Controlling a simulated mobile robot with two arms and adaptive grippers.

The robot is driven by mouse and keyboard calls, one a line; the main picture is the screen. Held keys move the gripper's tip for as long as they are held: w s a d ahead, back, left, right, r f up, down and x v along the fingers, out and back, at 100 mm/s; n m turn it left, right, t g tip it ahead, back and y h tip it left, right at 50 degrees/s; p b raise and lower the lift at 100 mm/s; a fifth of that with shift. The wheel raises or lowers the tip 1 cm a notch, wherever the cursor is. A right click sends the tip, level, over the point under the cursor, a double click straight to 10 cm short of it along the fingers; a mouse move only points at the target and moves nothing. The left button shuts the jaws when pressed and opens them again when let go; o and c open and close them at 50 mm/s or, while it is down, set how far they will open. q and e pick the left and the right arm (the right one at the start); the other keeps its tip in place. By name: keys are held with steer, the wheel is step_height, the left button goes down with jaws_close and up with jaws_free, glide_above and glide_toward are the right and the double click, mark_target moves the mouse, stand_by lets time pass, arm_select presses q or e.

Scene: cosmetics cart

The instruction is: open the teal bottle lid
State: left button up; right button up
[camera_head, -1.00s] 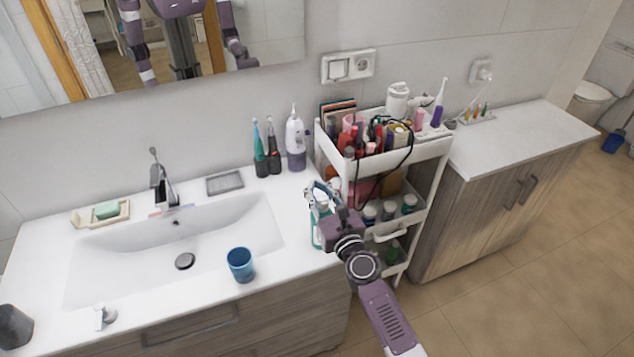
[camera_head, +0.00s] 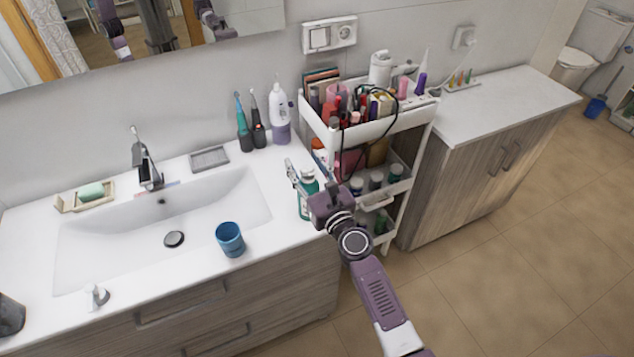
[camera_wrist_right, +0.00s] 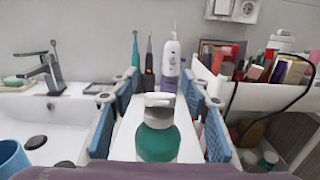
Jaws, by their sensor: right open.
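The teal bottle (camera_head: 306,199) stands upright on the right end of the white counter, beside the cart. Its lid is pale white and also shows in the right wrist view (camera_wrist_right: 158,108), where the teal body (camera_wrist_right: 158,143) is below it. My right gripper (camera_head: 300,177) is open at the bottle's top. In the wrist view its blue-padded fingers (camera_wrist_right: 160,100) are to the left and right of the bottle, with gaps on both sides. Part of the bottle is hidden by the gripper in the head view. My left gripper is not in view.
A white cart (camera_head: 398,124) full of cosmetics stands right of the bottle, with a black cable hanging over it. Toothbrushes (camera_head: 243,130) and a white-purple bottle (camera_head: 280,120) stand behind. The counter just left of the bottle is clear.

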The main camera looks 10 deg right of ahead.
steer(key=v, duration=1)
